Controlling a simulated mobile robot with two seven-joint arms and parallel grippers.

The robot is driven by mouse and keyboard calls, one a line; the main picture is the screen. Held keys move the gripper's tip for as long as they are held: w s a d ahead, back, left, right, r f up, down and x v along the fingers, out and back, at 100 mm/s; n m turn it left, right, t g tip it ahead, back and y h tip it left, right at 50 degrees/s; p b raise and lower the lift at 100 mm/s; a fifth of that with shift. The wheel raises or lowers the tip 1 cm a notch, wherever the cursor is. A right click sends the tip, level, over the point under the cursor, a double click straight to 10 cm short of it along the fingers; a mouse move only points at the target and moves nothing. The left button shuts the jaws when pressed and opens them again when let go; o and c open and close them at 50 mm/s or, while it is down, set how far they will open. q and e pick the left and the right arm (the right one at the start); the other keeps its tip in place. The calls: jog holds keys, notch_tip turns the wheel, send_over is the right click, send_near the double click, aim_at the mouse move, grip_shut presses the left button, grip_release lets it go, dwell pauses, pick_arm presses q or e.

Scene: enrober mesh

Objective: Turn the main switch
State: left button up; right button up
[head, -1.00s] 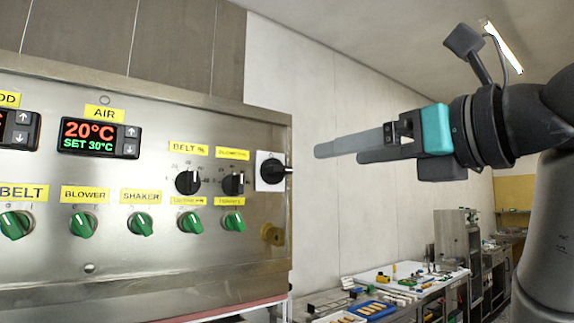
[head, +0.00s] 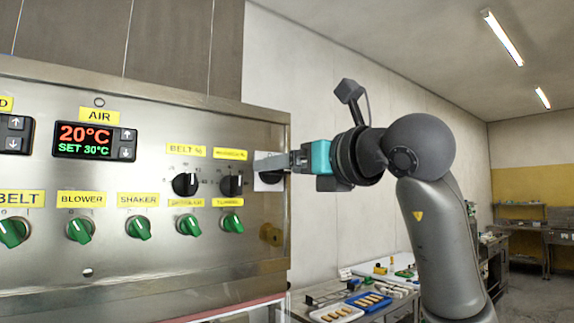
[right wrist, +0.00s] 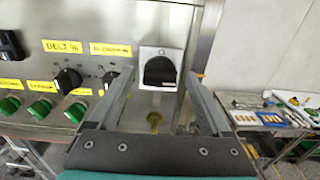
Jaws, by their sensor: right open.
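The main switch is a black rotary knob (right wrist: 160,70) on a pale square plate (right wrist: 158,53) at the right end of the steel panel. In the right wrist view it shows between and beyond my two fingertips. In the head view my right gripper (head: 264,165) covers most of the knob, and only the lower part of its plate (head: 268,185) shows. My right gripper, seen in the right wrist view (right wrist: 160,80), is open with a finger on either side of the knob. I cannot tell whether either finger touches it. My left gripper is not in view.
The steel panel (head: 140,250) carries black dials (head: 185,184), several green knobs (head: 139,228) and a display (head: 95,140). A brass fitting (head: 271,234) sits below the switch. A worktable with trays (head: 368,300) stands behind at the right.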

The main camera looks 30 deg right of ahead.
jog(key=shift+c, duration=0.2)
grip_shut()
dwell(0.3)
jog(key=shift+n, duration=0.3)
jog(key=n+p, duration=0.1)
jog(key=n, duration=0.4)
jog(key=n+p, duration=0.1)
jog(key=n, duration=0.5)
jog(key=n+p, duration=0.1)
jog(key=n, duration=0.5)
jog(key=shift+a+f, duration=0.25)
jog(key=shift+n, duration=0.4)
